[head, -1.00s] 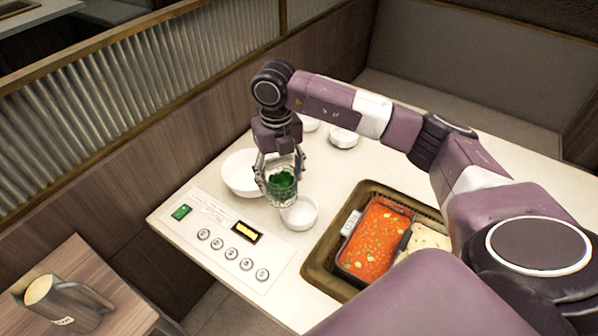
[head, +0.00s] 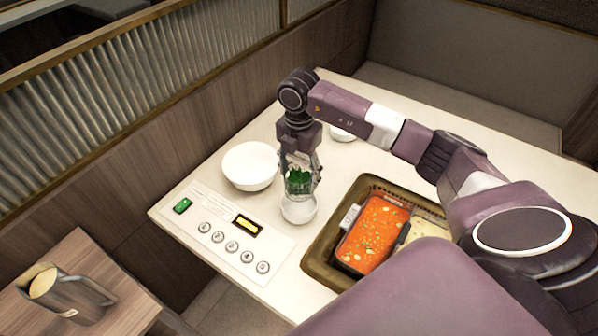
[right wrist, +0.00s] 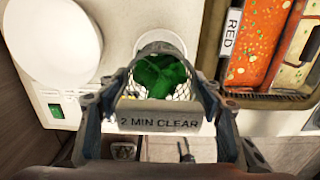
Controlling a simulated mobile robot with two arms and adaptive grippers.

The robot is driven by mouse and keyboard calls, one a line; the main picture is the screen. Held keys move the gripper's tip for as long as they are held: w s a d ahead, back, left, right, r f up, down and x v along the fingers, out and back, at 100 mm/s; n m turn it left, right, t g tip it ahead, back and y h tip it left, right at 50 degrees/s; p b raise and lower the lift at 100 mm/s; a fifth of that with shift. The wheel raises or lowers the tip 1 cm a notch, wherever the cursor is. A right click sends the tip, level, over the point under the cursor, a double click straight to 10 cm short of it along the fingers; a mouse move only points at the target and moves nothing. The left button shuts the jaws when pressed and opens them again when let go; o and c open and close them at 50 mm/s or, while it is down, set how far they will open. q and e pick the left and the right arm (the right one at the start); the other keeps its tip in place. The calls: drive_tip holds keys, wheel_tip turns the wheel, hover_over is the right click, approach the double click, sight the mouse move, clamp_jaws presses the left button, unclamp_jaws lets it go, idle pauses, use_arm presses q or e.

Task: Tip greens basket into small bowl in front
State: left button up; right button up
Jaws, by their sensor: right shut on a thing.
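The greens basket (head: 299,181) is a small mesh basket with dark green leaves in it. My right gripper (head: 300,172) is shut on it and holds it over the small white bowl (head: 299,210). In the right wrist view the basket (right wrist: 160,78) is between my right gripper's fingers (right wrist: 155,105), with a tag reading "2 MIN CLEAR". The small bowl (right wrist: 160,42) shows partly behind it there. The basket looks about upright, and the leaves are inside it. My left gripper is not in view.
A larger white bowl (head: 250,166) stands left of the basket. A sunken pot with red (head: 374,232) and pale soup is to the right. A button panel (head: 226,235) is at the table's front left. Another small white dish (head: 342,134) is farther back.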

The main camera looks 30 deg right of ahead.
drive_tip(key=shift+f+b, duration=2.2)
drive_tip(key=shift+f, duration=1.25)
